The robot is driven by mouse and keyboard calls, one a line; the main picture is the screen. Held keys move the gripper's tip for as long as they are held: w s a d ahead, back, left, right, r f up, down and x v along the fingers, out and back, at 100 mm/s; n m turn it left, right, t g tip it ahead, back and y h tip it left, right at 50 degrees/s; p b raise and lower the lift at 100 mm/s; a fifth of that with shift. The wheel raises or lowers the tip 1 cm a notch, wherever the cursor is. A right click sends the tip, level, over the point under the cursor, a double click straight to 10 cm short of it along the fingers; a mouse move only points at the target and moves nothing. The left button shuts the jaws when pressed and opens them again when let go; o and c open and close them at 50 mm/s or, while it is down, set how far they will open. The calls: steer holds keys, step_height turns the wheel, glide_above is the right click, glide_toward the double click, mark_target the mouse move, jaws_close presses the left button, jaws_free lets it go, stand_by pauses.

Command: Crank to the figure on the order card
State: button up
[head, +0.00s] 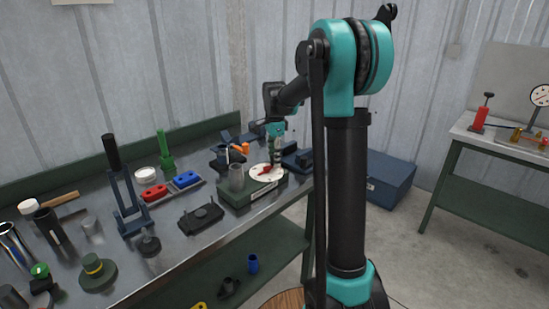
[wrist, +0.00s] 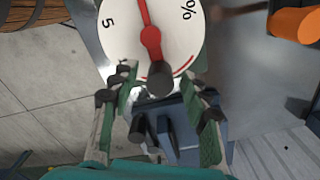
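A green box (head: 237,197) on the bench's right end carries a white round dial (head: 258,175) with a red pointer. In the wrist view the dial (wrist: 126,35) shows a "5", a "%" mark, and a red arc along its lower edge. A red hub (wrist: 150,38) sits at its middle, and a dark upright knob (wrist: 160,77) stands near the rim. My gripper (wrist: 162,82) is open, one finger on each side of the knob, with gaps visible. In the head view my gripper (head: 276,158) is over the dial's far side. I cannot make out an order card.
A clear cylinder (head: 237,177) stands beside the dial. A black fixture (head: 201,213), red block (head: 154,192), blue block (head: 187,179) and lever press (head: 128,205) are to the left. An orange part (wrist: 296,24) is at the wrist view's upper right.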

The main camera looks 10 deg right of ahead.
jaws_close()
